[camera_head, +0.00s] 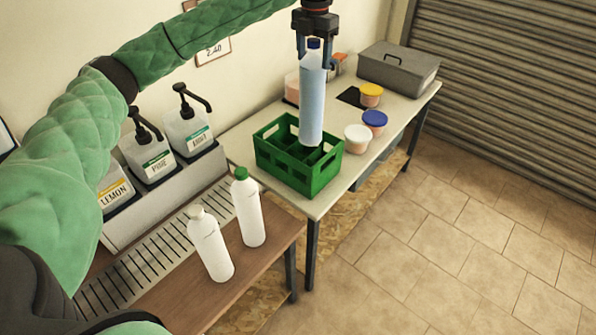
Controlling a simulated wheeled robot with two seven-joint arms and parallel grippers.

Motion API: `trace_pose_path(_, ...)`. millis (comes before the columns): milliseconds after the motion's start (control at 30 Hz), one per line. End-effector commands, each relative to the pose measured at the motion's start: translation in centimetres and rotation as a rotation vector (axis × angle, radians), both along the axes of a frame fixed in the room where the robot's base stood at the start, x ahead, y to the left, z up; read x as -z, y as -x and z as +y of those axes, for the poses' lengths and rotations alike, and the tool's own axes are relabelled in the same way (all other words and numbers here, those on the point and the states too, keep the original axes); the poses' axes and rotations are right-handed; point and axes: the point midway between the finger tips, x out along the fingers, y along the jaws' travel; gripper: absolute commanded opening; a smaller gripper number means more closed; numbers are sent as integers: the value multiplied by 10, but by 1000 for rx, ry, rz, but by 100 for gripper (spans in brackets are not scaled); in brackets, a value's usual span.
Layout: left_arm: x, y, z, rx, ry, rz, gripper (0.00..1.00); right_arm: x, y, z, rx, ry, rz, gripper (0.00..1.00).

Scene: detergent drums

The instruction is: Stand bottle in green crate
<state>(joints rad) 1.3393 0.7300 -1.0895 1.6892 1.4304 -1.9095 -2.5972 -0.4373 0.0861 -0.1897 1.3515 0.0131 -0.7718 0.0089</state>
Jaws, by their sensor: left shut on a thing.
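A light blue bottle with a dark blue cap (312,105) hangs upright in my left gripper (315,45), which is shut on its top end. In the picture the bottle's lower end overlaps the open top of the green crate (310,180). The crate stands on the pale table and has several compartments. I cannot tell whether the bottle's base is above the crate or inside a compartment. A white bottle with a green cap (249,210) and a white bottle with a white cap (210,245) stand on the brown counter. My right gripper is out of view.
Pump dispensers marked LEMON (115,193), PINE (153,160) and MINT (195,135) stand along the wall. Tubs with a yellow lid (371,95), blue lid (375,122) and white lid (357,138) stand right of the crate. A grey box (398,68) stands behind.

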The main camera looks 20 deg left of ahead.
Motion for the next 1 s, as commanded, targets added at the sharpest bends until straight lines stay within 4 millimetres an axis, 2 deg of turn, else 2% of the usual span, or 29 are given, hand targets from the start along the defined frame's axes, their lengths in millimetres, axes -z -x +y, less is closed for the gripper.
trace_pose_path(33, 9, 0, 0, 0, 1, -2, 0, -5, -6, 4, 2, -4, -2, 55)
trace_pose_path(200, 25, 0, 0, -1, 1, -2, 0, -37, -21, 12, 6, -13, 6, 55)
trace_pose_path(400, 36, 0, 0, -1, 1, -2, 0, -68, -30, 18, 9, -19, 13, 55)
trace_pose_path(533, 39, 0, 0, -1, 1, -2, 0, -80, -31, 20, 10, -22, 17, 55)
trace_pose_path(767, 43, 0, 0, -1, 1, -2, 0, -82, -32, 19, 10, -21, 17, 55)
trace_pose_path(867, 54, 0, 0, -1, -1, 0, 0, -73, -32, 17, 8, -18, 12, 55)
trace_pose_path(1000, 78, 0, 0, -1, 1, 1, 0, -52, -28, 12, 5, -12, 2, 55)
